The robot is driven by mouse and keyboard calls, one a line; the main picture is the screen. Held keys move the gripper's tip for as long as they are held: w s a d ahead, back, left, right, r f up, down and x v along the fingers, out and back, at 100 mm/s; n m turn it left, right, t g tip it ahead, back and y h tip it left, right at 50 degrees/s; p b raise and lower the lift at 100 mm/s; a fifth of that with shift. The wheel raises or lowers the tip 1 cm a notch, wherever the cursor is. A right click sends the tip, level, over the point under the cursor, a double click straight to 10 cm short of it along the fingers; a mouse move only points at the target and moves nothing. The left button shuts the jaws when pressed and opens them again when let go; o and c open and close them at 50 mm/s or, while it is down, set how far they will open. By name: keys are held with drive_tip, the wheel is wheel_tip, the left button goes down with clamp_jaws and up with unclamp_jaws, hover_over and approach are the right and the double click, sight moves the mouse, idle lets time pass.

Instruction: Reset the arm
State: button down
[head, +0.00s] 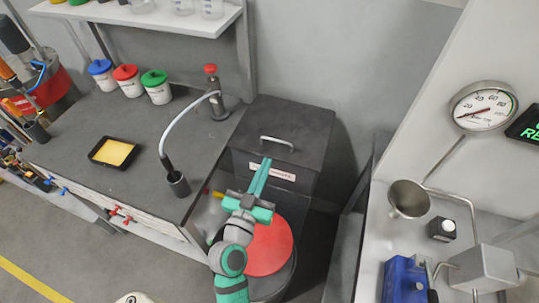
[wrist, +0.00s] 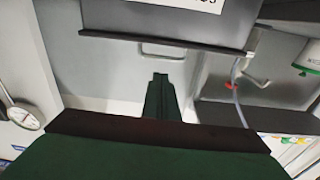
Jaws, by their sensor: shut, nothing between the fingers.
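My gripper (head: 262,168) is at the end of my teal and grey arm in the head view. Its two long fingers lie together, shut with nothing between them. They point up the picture toward a dark grey box (head: 290,125) with a metal handle and a white label. The red round lid (head: 268,250) of a drum is below and behind my arm. In the wrist view the dark green fingers (wrist: 160,82) point toward the box (wrist: 190,25). Whether the fingertips touch the box I cannot tell.
Left is a grey bench (head: 70,130) with a yellow-filled tray (head: 113,152), several lidded tubs and a tap (head: 215,95) with a hose. Right is a counter with a funnel (head: 408,198), a blue device (head: 404,280) and a gauge (head: 483,107). Open floor shows at lower left.

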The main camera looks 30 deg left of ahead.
drive_tip(key=shift+s+d+f, duration=0.1)
drive_tip(key=shift+s+f, duration=0.25)
drive_tip(key=shift+s, duration=0.2)
drive_tip(key=s+d+f+g, duration=0.3)
drive_tip(key=s+d+f, duration=0.5)
drive_tip(key=d+f, duration=0.4)
drive_tip(key=s+d+r+m+h, duration=0.2)
drive_tip(key=s+d+h, duration=0.2)
drive_tip(key=s+d, duration=0.9)
drive_tip(key=shift+s+d+m+h, duration=0.3)
drive_tip(key=shift+s+d, duration=0.1)
drive_tip(key=shift+s, duration=0.7)
